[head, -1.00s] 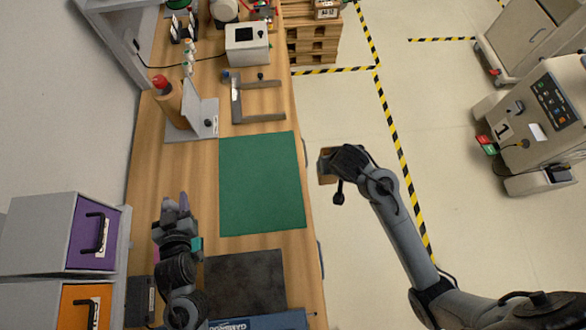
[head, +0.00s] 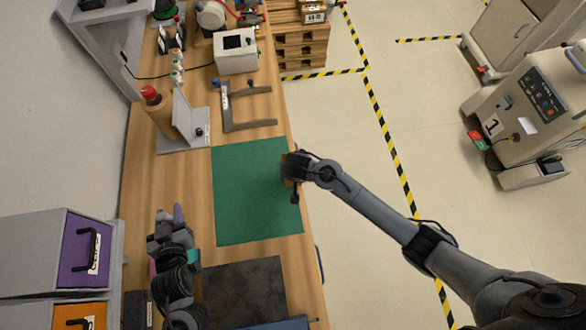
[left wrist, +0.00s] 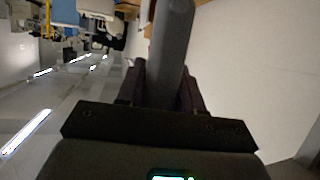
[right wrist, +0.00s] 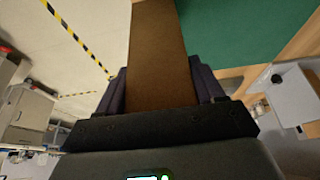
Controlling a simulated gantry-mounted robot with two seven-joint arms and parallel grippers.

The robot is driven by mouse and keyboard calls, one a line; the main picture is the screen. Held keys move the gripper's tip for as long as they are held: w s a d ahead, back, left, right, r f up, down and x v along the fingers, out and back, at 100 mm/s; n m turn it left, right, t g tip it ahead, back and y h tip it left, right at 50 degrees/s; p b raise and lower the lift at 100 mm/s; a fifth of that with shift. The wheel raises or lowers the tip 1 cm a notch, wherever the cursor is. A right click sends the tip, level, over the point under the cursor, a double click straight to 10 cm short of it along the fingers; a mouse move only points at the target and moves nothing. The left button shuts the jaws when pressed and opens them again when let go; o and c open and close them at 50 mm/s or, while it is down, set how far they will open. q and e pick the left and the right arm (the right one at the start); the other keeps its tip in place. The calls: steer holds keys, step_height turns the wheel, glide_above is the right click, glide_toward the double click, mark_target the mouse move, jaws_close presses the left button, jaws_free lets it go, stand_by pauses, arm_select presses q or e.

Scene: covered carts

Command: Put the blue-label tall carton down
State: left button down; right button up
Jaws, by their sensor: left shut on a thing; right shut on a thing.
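My right gripper (head: 292,168) is over the right edge of the green mat (head: 245,200) in the head view. In the right wrist view it (right wrist: 160,92) is shut on a plain brown carton (right wrist: 158,45). No blue label shows on the face in view. In the head view the arm hides most of the carton; whether it touches the mat cannot be told. My left gripper (head: 168,222) is over the bench's left side, below the mat. In the left wrist view it is shut on a grey rounded bar-like thing (left wrist: 171,50).
The bench holds a grey angle bracket (head: 186,135), a red-capped brown bottle (head: 158,112), a grey fork-shaped frame (head: 228,110) and a white box device (head: 236,58). A dark mat (head: 245,290) lies nearer. Drawers (head: 85,250) stand left. Most of the green mat is bare.

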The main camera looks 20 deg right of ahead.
steer(key=shift+f, duration=0.5)
steer(key=shift+f, duration=0.15)
steer(key=o, duration=1.4)
steer(key=shift+o, duration=0.2)
steer(key=v, duration=1.2)
steer(key=s+d+n, duration=0.2)
steer(key=s+d, duration=0.2)
steer(key=s, duration=0.5)
steer(key=s+d+r+n+y, duration=0.1)
steer(key=s+d+n, duration=0.1)
steer(key=s, duration=0.8)
steer(key=shift+s+d+r+n+g, duration=0.15)
steer(key=shift+s+d+n+g, duration=0.2)
steer(key=shift+d, duration=0.5)
